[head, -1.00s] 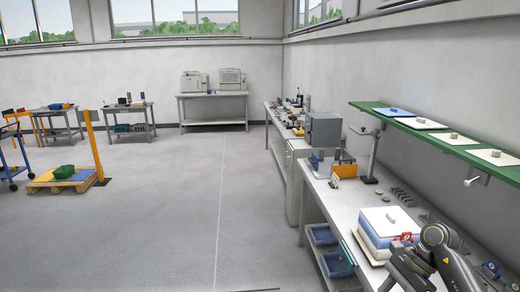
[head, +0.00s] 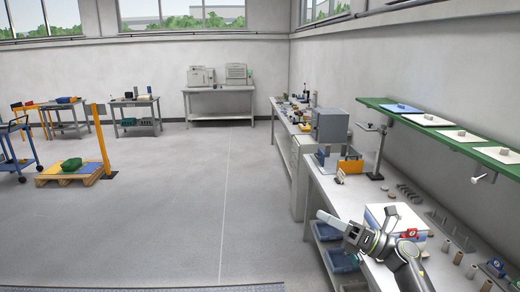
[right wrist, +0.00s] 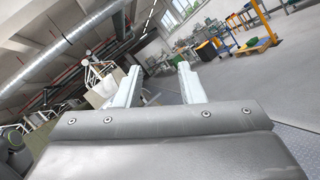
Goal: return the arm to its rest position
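My right arm comes in at the lower right of the head view, bent at a grey joint. Its right gripper (head: 322,215) points left, past the front edge of the workbench (head: 345,195) in the picture. In the right wrist view, the two pale fingers of this gripper (right wrist: 157,75) stand apart with nothing between them. The gripper is open and empty. My left gripper is in neither view.
A stack of white and blue trays (head: 376,214) stands on the bench, partly hidden behind my arm. Blue bins (head: 343,261) sit below the bench top. A green shelf (head: 440,134) runs above the bench.

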